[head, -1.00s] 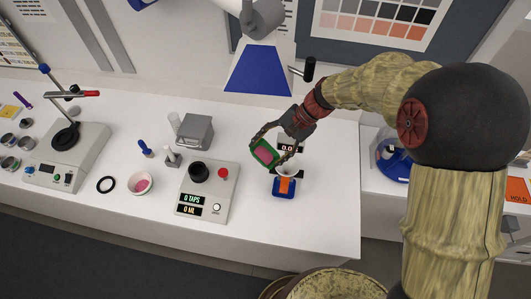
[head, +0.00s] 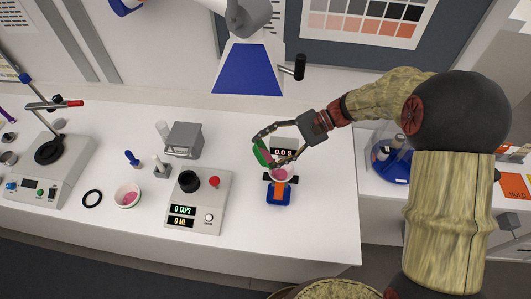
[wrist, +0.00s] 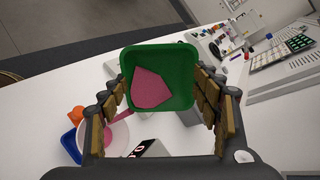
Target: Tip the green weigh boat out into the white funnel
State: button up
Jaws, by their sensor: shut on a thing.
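My gripper (head: 268,149) is shut on the green weigh boat (head: 260,153), one finger on each side of it, and holds it tilted steeply over the white funnel. In the wrist view the boat (wrist: 183,60) shows pink powder (wrist: 150,88) inside, reaching its lower edge. A pink streak (wrist: 128,126) lies between that edge and the funnel. The white funnel (head: 289,177) sits above a blue and orange stand (head: 278,193) and has pink in it. In the wrist view the funnel (wrist: 115,148) is partly hidden by the gripper's left finger.
A small display (head: 283,152) stands just behind the funnel. A grey device with a black knob and red button (head: 200,200) is to the left. A white bowl with pink contents (head: 127,195) and a black ring (head: 92,199) lie farther left. The front right table corner is clear.

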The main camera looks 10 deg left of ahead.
jog(key=shift+w+d+g+y+b, duration=0.35)
jog(key=shift+d+g+y+b, duration=0.3)
jog(key=shift+y, duration=0.65)
jog(key=shift+w+d+g+y+b, duration=0.35)
jog(key=shift+d+g+y+b, duration=0.3)
jog(key=shift+y, duration=0.65)
